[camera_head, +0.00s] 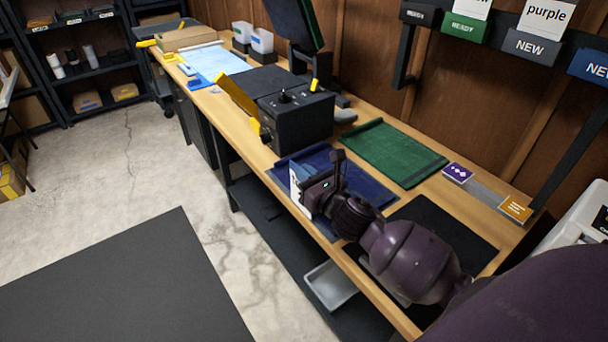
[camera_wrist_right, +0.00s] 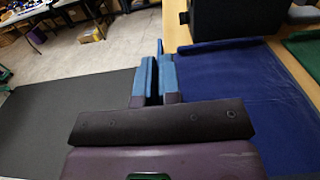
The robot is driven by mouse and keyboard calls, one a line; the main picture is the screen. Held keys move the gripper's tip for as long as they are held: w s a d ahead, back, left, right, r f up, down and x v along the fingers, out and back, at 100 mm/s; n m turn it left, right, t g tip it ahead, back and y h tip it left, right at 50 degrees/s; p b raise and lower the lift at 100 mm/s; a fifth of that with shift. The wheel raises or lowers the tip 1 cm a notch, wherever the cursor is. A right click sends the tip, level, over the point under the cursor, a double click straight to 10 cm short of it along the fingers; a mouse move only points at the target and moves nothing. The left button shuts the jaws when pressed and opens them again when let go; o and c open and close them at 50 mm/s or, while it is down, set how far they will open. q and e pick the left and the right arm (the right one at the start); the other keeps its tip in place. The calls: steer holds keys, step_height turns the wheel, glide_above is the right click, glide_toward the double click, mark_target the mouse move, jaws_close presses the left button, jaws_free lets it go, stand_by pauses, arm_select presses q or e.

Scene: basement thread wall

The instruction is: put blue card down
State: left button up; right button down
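My right gripper (camera_head: 308,182) is over the front part of a dark blue mat (camera_head: 362,186) on the workbench. It is shut on a thin upright card (camera_head: 296,180), whose face towards the head camera looks mostly white. In the right wrist view a narrow blue edge of the card (camera_wrist_right: 160,47) shows between the two blue finger pads (camera_wrist_right: 157,80). The blue mat (camera_wrist_right: 240,90) lies to the right of the fingers there. I cannot tell whether the card's lower edge touches the mat. My left gripper is not in view.
A green mat (camera_head: 393,152) lies behind the blue one, and a black mat (camera_head: 440,228) lies to the right. A black control box (camera_head: 297,118) stands left of the blue mat. A purple card (camera_head: 458,172) and an orange card (camera_head: 515,208) lie near the wall.

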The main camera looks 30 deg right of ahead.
steer(key=c, duration=1.3)
jaws_free()
